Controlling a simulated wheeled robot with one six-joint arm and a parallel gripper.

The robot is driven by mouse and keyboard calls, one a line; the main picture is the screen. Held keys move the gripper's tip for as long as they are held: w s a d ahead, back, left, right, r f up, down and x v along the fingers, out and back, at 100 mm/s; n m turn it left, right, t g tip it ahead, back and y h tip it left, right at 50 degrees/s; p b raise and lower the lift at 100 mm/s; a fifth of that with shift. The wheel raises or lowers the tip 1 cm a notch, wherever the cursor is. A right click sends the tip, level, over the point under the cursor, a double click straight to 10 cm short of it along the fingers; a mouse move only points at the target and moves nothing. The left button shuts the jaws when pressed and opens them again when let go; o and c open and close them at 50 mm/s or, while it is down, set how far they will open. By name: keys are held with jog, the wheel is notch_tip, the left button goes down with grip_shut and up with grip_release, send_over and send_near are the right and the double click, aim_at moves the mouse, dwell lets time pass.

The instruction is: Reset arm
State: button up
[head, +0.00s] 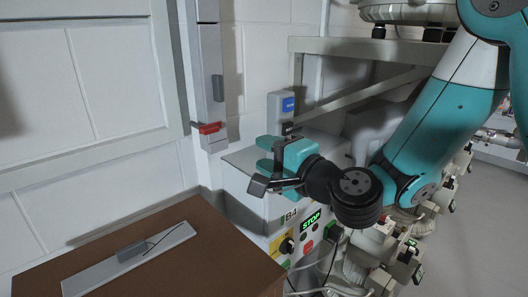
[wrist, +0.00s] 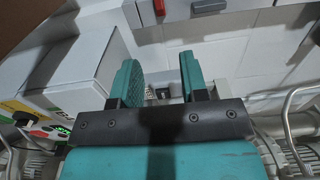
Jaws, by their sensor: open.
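My gripper (head: 266,164) is teal and black and hangs at the end of my teal arm in the middle of the head view. Its two fingers are apart with nothing between them. In the wrist view my gripper (wrist: 158,85) also shows two separate teal fingers, with white wall and a small dark-fronted item behind the gap. Part of the box is hidden by my gripper and wrist.
A brown table (head: 215,262) at lower left bears a grey metal strip (head: 130,259). A wall rail with a red piece (head: 207,128) stands behind my gripper. A grey frame (head: 335,46) and pipework lie to the right. Open floor shows at far right.

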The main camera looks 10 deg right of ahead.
jog(key=s+a+n+g+y, duration=0.2)
jog(key=s+a+n+g, duration=0.2)
jog(key=s+n+g, duration=0.75)
jog(key=s+d+f+n+g+h, duration=0.2)
jog(key=s+d+n+g+h, duration=0.2)
jog(key=s+d+n+h, duration=0.55)
notch_tip(320, 180, up, 13)
jog(key=s+d+m+y+p, duration=0.1)
jog(key=s+m+p, duration=0.1)
jog(key=p, duration=1.1)
jog(key=shift+d+f+m+y+p, duration=0.15)
jog(key=shift+d+m+y+p, duration=0.1)
jog(key=shift+m+y+p, duration=0.15)
jog(key=shift+s+t, duration=0.1)
jog(key=shift+t, duration=0.15)
